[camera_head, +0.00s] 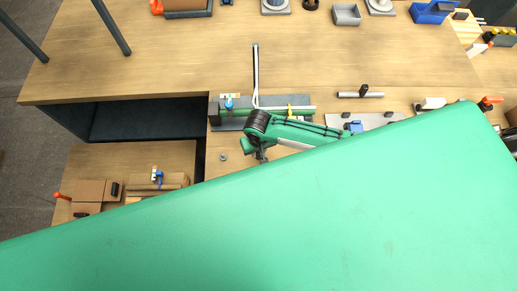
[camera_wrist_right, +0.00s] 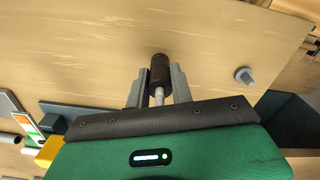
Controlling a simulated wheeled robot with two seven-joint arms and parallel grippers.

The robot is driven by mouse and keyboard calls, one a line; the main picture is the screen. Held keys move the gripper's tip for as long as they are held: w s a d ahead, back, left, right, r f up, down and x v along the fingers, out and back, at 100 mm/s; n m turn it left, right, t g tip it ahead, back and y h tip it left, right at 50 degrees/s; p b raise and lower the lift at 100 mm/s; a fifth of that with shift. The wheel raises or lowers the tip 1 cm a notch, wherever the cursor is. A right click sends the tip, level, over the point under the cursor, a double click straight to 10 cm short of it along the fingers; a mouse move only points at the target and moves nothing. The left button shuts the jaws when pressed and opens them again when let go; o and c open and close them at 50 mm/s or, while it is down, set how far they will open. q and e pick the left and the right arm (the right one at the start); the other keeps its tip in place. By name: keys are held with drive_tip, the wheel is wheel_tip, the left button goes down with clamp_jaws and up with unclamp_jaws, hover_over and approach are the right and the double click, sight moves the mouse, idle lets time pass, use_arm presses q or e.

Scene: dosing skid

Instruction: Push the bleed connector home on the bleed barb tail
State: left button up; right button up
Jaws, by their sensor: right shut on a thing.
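My right gripper (camera_head: 261,155) is over the bench below the dosing skid. In the right wrist view my right gripper (camera_wrist_right: 159,80) is shut on a dark cylinder with a pale stem (camera_wrist_right: 160,68), which looks like the bleed connector. Its dark end sticks out past the fingertips over bare wood. In the head view the held piece is too small to make out. The skid base (camera_head: 300,101) lies just above the gripper, with a blue-handled valve (camera_head: 229,103) and a yellow part on it. I cannot pick out the bleed barb tail. My left gripper is out of view.
A small grey fitting (camera_head: 223,156) stands on the bench left of the gripper; it also shows in the wrist view (camera_wrist_right: 243,75). A grey plate (camera_head: 365,120) lies to the right. Cardboard boxes (camera_head: 90,191) sit lower left. A large green surface hides the lower picture.

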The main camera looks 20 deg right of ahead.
drive_tip(key=shift+f, duration=0.15)
drive_tip(key=o, duration=1)
drive_tip(key=shift+o, duration=0.2)
wheel_tip(320, 180, up, 14)
drive_tip(key=b, duration=0.3)
drive_tip(key=shift+s+f, duration=0.1)
drive_tip(key=shift+f, duration=0.05)
